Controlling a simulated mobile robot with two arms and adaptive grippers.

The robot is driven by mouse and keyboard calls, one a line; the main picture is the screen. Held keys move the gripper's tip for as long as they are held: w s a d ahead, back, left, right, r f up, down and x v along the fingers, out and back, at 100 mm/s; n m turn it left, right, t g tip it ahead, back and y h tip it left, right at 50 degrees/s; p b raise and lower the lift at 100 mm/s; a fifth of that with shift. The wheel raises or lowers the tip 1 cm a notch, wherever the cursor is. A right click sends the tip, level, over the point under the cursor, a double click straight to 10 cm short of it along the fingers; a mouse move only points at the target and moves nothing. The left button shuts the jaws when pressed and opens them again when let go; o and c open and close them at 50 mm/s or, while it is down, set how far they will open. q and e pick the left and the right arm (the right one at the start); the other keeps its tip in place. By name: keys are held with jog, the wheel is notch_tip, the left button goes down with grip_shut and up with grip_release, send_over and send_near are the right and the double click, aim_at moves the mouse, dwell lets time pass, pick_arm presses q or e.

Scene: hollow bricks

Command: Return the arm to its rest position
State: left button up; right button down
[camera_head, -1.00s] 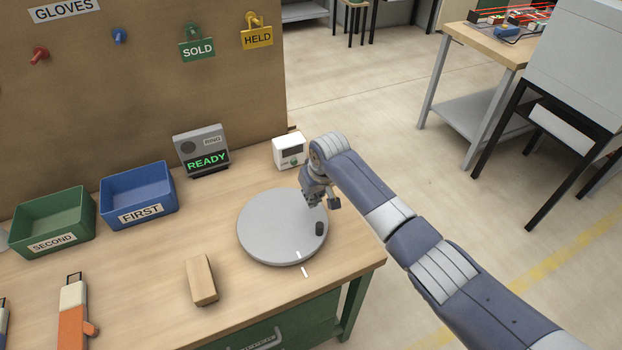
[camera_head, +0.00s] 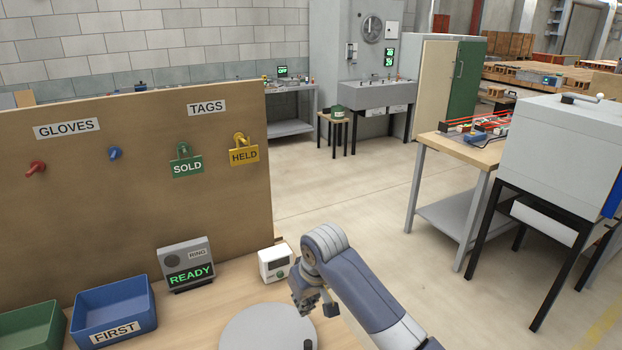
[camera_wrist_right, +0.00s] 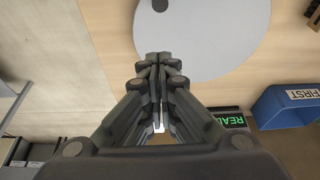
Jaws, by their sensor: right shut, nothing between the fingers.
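My right arm comes in from the lower right in the head view. Its gripper (camera_head: 306,306) points down near the back right edge of the grey round turntable (camera_head: 262,332). In the right wrist view, the fingertips (camera_wrist_right: 158,58) are together with nothing between them, and the turntable (camera_wrist_right: 205,35) lies beyond them. My left gripper is in neither view. The lower part of the turntable is cut off in the head view.
On the bench stand a READY display (camera_head: 188,266), a small white device (camera_head: 274,263), a blue FIRST bin (camera_head: 112,310) and a green bin (camera_head: 30,328). A brown board (camera_head: 130,220) rises behind them. Open floor (camera_head: 350,200) lies right of the bench.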

jog(key=s+d+f+m, duration=0.1)
jog(key=s+d+f, duration=0.25)
jog(key=s, duration=0.25)
jog(key=s+d+f+y, duration=0.1)
jog(key=s+d+f, duration=0.2)
jog(key=s+f, duration=0.25)
jog(key=s+d+f+m, duration=0.1)
jog(key=s+d+f, duration=0.2)
jog(key=s, duration=0.3)
jog(key=s+d+r+m+h, duration=0.1)
jog(key=s+d+m+h, duration=0.15)
jog(key=s+d, duration=1.3)
notch_tip(320, 180, down, 28)
jog(key=s+a+g+b, duration=0.1)
jog(key=s+a+b, duration=0.1)
jog(key=s, duration=0.1)
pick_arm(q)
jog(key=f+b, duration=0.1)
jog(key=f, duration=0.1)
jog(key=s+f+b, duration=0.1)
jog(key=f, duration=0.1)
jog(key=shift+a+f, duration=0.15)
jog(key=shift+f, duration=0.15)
pick_arm(e)
jog(key=s+d+f+g, duration=0.1)
jog(key=s+d+f, duration=0.2)
jog(key=s+f, duration=1.4)
jog(key=shift+f+n, duration=0.35)
jog(key=shift+f, duration=0.55)
